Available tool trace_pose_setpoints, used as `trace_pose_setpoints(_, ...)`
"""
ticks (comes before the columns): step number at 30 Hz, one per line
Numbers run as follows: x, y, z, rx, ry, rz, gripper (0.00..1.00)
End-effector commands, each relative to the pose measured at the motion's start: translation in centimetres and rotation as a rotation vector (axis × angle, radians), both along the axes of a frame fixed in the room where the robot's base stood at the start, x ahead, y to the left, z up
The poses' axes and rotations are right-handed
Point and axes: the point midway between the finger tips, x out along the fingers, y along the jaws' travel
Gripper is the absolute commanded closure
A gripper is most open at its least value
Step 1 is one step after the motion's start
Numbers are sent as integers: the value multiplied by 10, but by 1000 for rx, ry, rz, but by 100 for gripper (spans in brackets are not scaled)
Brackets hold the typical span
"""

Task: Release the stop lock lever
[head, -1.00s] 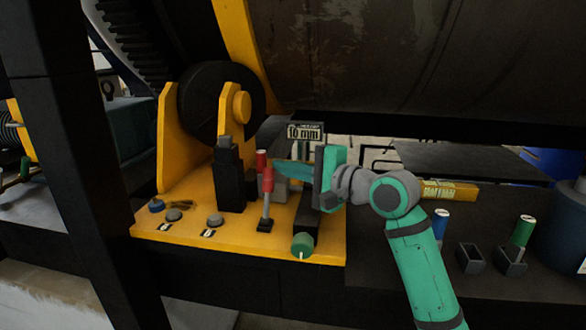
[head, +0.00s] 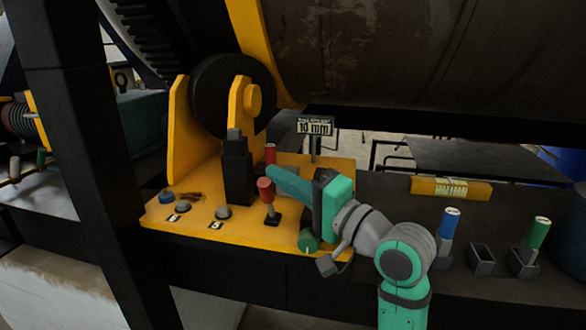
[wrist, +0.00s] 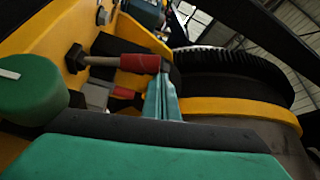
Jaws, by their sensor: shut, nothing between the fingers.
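Two red-handled levers stand on the yellow base plate. The front red lever (head: 265,189) leans slightly left on its metal rod. The rear red lever (head: 270,153) is partly hidden. No readable label shows which is the stop lock lever. My gripper (head: 270,174) is shut and empty, its green fingers reaching left between the two red handles. In the wrist view, the fingertips (wrist: 163,72) are at the end of the front red handle (wrist: 139,63); I cannot tell whether they touch. The rear red handle (wrist: 124,93) shows behind it.
A green knob (head: 308,240) sits close below my gripper. A black upright block (head: 237,175) stands left of the levers. A "10 mm" sign (head: 315,127) stands behind. The large drum overhangs above.

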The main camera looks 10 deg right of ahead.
Motion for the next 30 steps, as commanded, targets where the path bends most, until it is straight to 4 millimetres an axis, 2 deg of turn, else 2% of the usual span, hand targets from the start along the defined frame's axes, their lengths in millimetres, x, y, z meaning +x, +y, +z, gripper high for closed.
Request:
trace_pose_setpoints(12, -22, 11, -10, 0, 0, 1, 100)
trace_pose_setpoints(30, -27, 15, -14, -4, 5, 8, 100)
